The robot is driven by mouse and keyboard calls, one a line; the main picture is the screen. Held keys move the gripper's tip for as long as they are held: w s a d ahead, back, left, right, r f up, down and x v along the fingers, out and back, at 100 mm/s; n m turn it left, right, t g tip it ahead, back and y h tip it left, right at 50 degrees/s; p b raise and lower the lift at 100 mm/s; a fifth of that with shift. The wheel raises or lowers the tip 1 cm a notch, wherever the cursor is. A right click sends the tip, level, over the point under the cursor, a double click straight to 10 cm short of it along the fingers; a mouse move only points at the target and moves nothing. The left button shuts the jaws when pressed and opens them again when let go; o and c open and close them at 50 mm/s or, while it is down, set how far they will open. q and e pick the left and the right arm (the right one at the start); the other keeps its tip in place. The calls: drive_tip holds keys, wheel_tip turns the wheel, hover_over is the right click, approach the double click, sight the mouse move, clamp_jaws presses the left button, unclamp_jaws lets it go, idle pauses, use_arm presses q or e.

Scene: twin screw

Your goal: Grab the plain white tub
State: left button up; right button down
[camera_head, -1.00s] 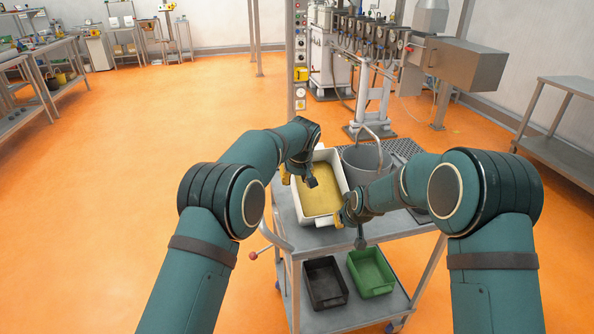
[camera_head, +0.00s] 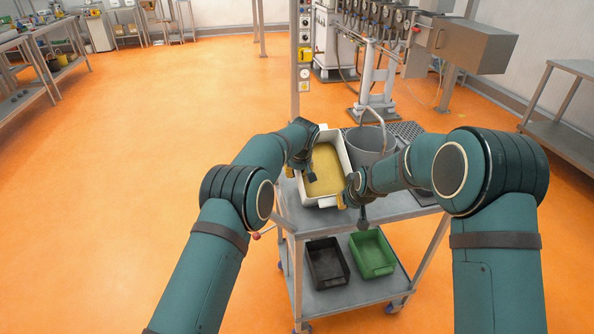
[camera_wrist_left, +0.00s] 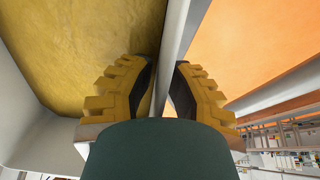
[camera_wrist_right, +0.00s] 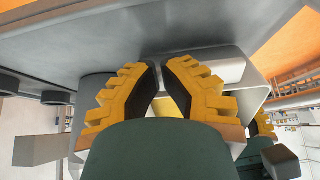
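The white tub (camera_head: 341,154) stands on the cart's top shelf, with a yellow layer inside. My left gripper (camera_head: 290,171) is at the tub's left long side. In the left wrist view its yellow fingers (camera_wrist_left: 165,82) stand on both sides of the tub's rim (camera_wrist_left: 176,40), pads against it. My right gripper (camera_head: 348,194) is at the tub's near right corner. In the right wrist view its fingers (camera_wrist_right: 160,82) have their tips close together by the tub's pale end (camera_wrist_right: 225,62). What lies between them is largely hidden.
A grey metal bucket (camera_head: 366,146) with a raised handle stands right of the tub, close to my right forearm. A black tray (camera_head: 326,264) and a green tray (camera_head: 372,254) sit on the cart's lower shelf (camera_head: 340,296). Orange floor (camera_head: 150,140) is clear at left.

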use_arm(q)
clamp_jaws()
use_arm(e)
drive_tip(key=shift+s+f, duration=0.1)
drive_tip(key=shift+f, duration=0.1)
use_arm(q)
drive_tip(key=shift+w+f, duration=0.1)
use_arm(e)
drive_tip(key=shift+r, duration=0.7)
drive_tip(key=shift+r, duration=0.25)
drive_tip(key=v, duration=1.1)
drive_tip(key=shift+r, duration=0.15)
drive_tip(key=shift+s+d, duration=0.1)
drive_tip(key=shift+s, duration=0.05)
